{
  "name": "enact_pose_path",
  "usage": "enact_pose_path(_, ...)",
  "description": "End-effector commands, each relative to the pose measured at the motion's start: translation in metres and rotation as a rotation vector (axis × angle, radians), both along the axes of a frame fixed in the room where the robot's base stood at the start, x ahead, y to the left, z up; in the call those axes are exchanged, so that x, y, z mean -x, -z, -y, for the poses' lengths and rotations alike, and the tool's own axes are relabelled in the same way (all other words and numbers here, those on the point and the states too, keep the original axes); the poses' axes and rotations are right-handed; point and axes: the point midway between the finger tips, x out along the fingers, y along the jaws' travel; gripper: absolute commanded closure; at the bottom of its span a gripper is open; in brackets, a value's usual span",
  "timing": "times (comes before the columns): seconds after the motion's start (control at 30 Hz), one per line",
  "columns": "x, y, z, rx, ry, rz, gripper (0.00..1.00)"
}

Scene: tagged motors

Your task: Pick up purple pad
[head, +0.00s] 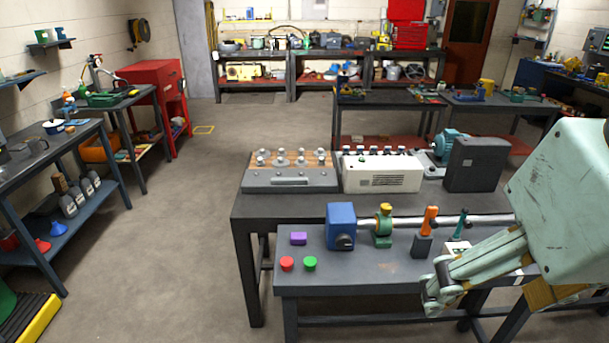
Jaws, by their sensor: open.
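My gripper (430,298) is at the right, over the front edge of the bench, well to the right of the pad and nearer the camera. It is open, and I see nothing between its fingers.
A blue box (341,225) stands just right of the pad. The red button (287,263) and green button (310,263) sit in front. An orange-handled lever (427,226) and a green-handled lever (460,226) stand further right. A higher table (250,205) is behind.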

Motion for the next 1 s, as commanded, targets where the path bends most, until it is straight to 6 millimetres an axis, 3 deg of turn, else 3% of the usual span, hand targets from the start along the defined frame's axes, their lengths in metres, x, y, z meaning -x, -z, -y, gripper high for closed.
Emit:
enact_pose_path(0.3,0.0,0.0,0.0,0.0,0.0,0.0,0.6)
enact_pose_path(0.73,-0.004,-0.001,0.0,-0.002,0.007,-0.002,0.6)
enact_pose_path(1.0,-0.027,-0.009,0.0,-0.021,0.06,-0.016,0.6)
